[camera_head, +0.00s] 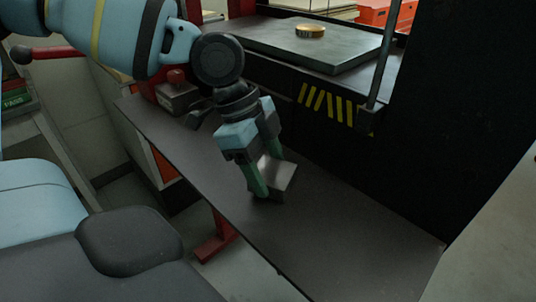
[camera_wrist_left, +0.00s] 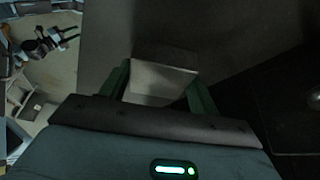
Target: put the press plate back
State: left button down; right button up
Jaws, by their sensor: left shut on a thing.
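The press plate appears as a small grey metal block (camera_head: 276,175) at the lower end of my left gripper (camera_head: 266,184). The left gripper points down and is shut on the block, with its green fingers on either side. In the left wrist view the block (camera_wrist_left: 160,82) sits between the two fingers (camera_wrist_left: 158,92), with a pale lit face and a dark far side. The block is low over the dark shelf (camera_head: 350,235); I cannot tell whether it touches it. My right gripper is not in view.
Behind is a press bed with a thick grey plate (camera_head: 310,45) carrying a round brass-coloured piece (camera_head: 310,31). A dark upright frame (camera_head: 450,110) and a thin post (camera_head: 385,60) stand at right. A red-handled device (camera_head: 175,92) sits at the shelf's left. The shelf's right part is clear.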

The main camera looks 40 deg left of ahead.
pick_arm(q)
jog(key=shift+w+f, duration=0.1)
jog(key=shift+f, duration=0.45)
jog(key=shift+c, duration=1.9)
grip_release()
jog(key=shift+f, duration=0.1)
jog(key=shift+a+r, duration=0.1)
jog(key=shift+r, duration=0.4)
jog(key=p+v, duration=0.2)
jog(key=v, duration=0.9)
